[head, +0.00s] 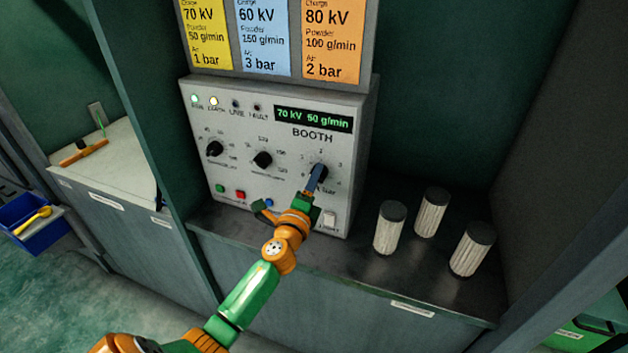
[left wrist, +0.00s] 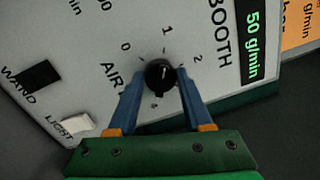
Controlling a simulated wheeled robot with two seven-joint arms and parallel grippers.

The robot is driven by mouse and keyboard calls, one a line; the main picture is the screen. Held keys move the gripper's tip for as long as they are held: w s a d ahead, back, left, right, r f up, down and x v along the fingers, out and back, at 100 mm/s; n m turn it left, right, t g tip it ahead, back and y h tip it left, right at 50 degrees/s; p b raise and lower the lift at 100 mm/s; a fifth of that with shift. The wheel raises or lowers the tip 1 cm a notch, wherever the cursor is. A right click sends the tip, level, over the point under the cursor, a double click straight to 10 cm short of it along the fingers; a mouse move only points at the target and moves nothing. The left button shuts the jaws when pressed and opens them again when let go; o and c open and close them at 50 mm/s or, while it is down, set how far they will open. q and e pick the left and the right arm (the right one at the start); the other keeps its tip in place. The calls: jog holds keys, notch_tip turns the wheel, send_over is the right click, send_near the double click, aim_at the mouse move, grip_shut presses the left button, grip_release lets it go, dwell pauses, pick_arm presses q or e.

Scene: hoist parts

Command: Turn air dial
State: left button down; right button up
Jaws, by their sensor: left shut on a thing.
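The booth control panel (head: 265,180) stands upright on the grey counter and carries several black dials. The air dial (left wrist: 160,75) is a round black knob with printed numbers around it. A small light mark on it seems to face near the 1, but I cannot tell its exact setting. My left gripper (left wrist: 155,88) has its two blue fingers shut on either side of the knob. In the head view my left gripper (head: 317,180) covers part of the air dial (head: 320,170). My right gripper is out of view.
Three pleated filters with dark caps, the nearest one (head: 390,228) right of the panel, stand on the counter. The panel display (head: 313,119) reads 70 kV 50 g/min. Yellow, blue and orange setting cards (head: 263,35) hang above. A blue bin (head: 38,228) is at the far left.

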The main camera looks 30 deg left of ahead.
pick_arm(q)
jog(key=shift+c, duration=1.6)
grip_release()
jog(key=v, duration=0.7)
jog(key=shift+b, duration=0.3)
